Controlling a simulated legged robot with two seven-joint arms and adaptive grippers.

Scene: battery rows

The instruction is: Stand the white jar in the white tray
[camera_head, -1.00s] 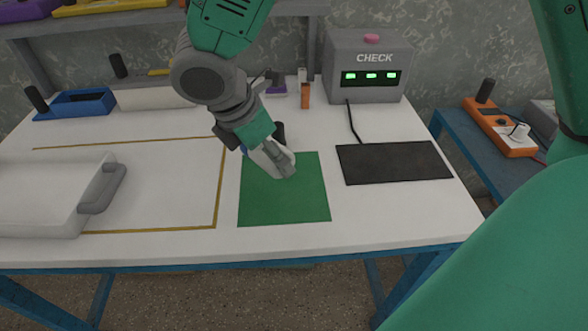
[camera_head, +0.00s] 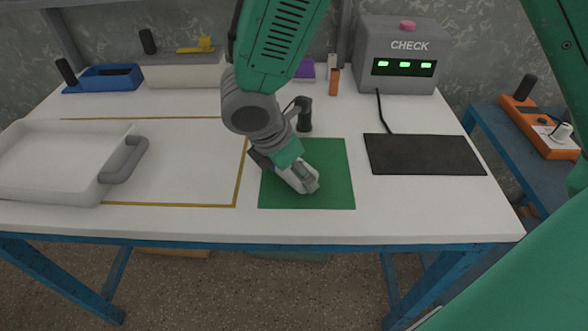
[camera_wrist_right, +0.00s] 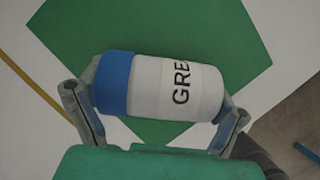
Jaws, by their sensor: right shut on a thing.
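In the head view my right gripper (camera_head: 303,180) points down over the green mat (camera_head: 336,170) and mostly hides the jar. I cannot tell whether the jar touches the mat. The white tray (camera_head: 45,190) with a grey handle (camera_head: 124,160) stands at the left of the table, apart from the gripper. My left gripper is out of view.
A grey CHECK box (camera_head: 397,80) stands at the back, cabled to a black pad (camera_head: 424,154). A blue holder (camera_head: 104,78) is at back left. Bare white table lies between tray and mat.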

